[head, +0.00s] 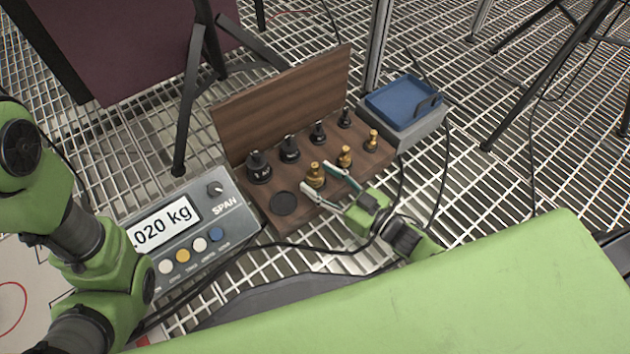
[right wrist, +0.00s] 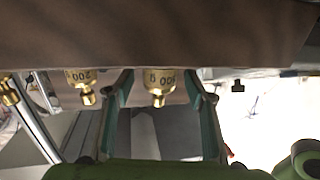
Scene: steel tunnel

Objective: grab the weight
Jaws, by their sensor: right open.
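A brass weight (head: 315,178) stands in the front row of a wooden weight box (head: 235,122). My right gripper (head: 314,174) is open, with one finger on each side of this weight. In the right wrist view the brass weight (right wrist: 158,82), marked 500 g as far as I can read, shows between the open fingers (right wrist: 158,76), with gaps on both sides. A second brass weight (right wrist: 85,80), marked 200, is outside the fingers. More brass weights (head: 344,157) and black weights (head: 259,168) stand in the box. My left gripper is out of view; its arm shows at the left.
An empty round recess (head: 284,203) is in the box's front row. A grey scale display (head: 165,225) reading ".020 kg" is to the left. A blue tray (head: 402,98) sits on a grey base (head: 415,128) right of the box. Dark cables cross the grated floor (head: 510,180).

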